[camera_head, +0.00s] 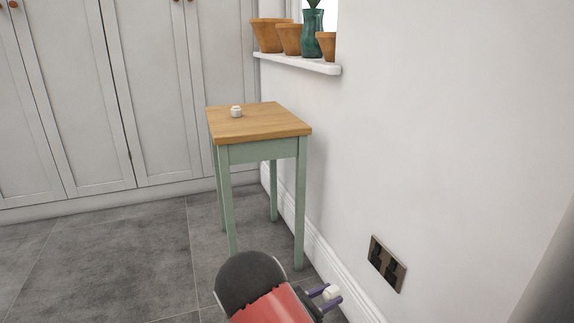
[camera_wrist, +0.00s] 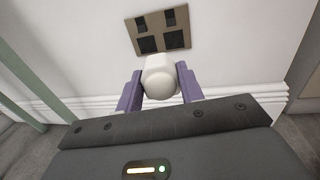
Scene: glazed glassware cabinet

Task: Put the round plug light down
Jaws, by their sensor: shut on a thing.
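A white round plug light (camera_wrist: 160,76) is held between the purple fingers of my gripper (camera_wrist: 160,88) in the wrist view. My gripper is shut on it. In the head view the held plug light (camera_head: 331,293) shows at the bottom, in front of the skirting and apart from any surface, with my gripper (camera_head: 328,296) around it. A similar small white object (camera_head: 236,111) sits on the wooden top of a green-legged table (camera_head: 285,122). The side of the plug light facing the wall is hidden.
A wall socket plate (camera_head: 387,264) is low on the white wall; it also shows just beyond my gripper in the wrist view (camera_wrist: 160,31). Most of the tabletop is bare. A windowsill (camera_head: 300,62) with pots is above. Pale cupboards (camera_head: 160,90) stand behind. Grey floor is clear at left.

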